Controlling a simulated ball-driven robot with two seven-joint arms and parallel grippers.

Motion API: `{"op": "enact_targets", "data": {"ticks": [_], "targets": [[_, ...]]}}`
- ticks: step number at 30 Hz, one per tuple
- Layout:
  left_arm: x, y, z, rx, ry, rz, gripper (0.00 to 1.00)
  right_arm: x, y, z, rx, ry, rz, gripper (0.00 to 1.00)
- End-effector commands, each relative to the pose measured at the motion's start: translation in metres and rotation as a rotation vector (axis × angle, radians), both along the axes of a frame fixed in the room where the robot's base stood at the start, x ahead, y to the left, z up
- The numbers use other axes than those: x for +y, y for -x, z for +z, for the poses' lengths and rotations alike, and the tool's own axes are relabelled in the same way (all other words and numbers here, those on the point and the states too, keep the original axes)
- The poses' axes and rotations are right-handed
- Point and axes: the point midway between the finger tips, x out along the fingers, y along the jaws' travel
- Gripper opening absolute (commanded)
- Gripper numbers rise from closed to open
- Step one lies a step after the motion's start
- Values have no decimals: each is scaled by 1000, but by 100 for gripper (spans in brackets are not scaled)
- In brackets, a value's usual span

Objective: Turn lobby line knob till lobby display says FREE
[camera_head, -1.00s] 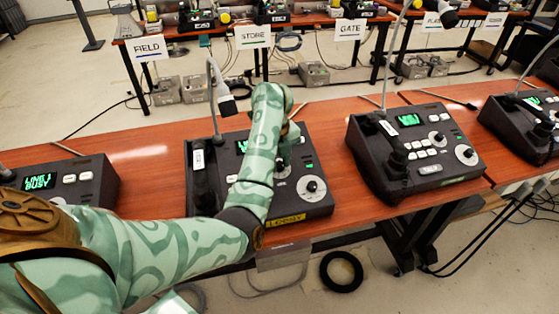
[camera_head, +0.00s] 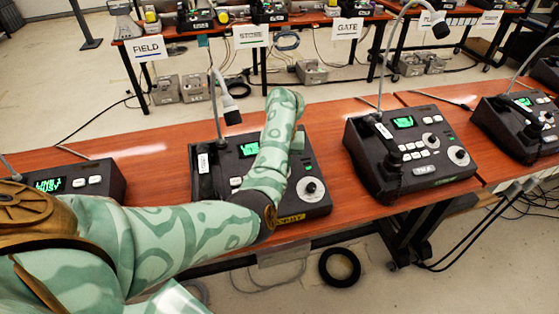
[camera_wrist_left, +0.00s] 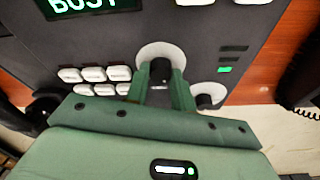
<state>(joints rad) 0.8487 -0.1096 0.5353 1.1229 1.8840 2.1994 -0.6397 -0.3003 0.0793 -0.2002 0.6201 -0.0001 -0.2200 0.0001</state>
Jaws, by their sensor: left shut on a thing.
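In the left wrist view the display (camera_wrist_left: 88,5) is cut off at the top and reads what looks like BUSY. A black knob (camera_wrist_left: 160,69) on a white dial sits between the fingers of my left gripper (camera_wrist_left: 161,84), which is shut on it. My right gripper is not in view.
A second knob (camera_head: 311,187) sits at the console's lower right. A handset (camera_head: 204,173) and gooseneck microphone (camera_head: 231,112) are at its left and back. Neighbouring consoles stand left (camera_head: 75,182) and right (camera_head: 414,150); the left one's display reads LINE 1 BUSY.

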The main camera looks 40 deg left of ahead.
Motion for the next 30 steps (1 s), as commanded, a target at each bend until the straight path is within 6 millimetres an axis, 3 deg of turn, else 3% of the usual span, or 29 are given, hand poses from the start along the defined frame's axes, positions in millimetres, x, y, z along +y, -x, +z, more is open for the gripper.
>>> {"op": "enact_targets", "data": {"ticks": [10, 25, 26, 27, 30], "targets": [[-1, -1, 1, 23, -20, -125, 1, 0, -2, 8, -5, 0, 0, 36], [0, -1, 0, 26, -24, -142, 1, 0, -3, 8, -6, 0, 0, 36], [0, -1, 0, 26, -24, -142, 32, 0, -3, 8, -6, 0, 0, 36], [0, -1, 0, 26, -24, -142, 44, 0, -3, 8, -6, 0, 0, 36], [-1, -1, 0, 26, -24, -142, 46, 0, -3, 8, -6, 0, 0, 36]]}}
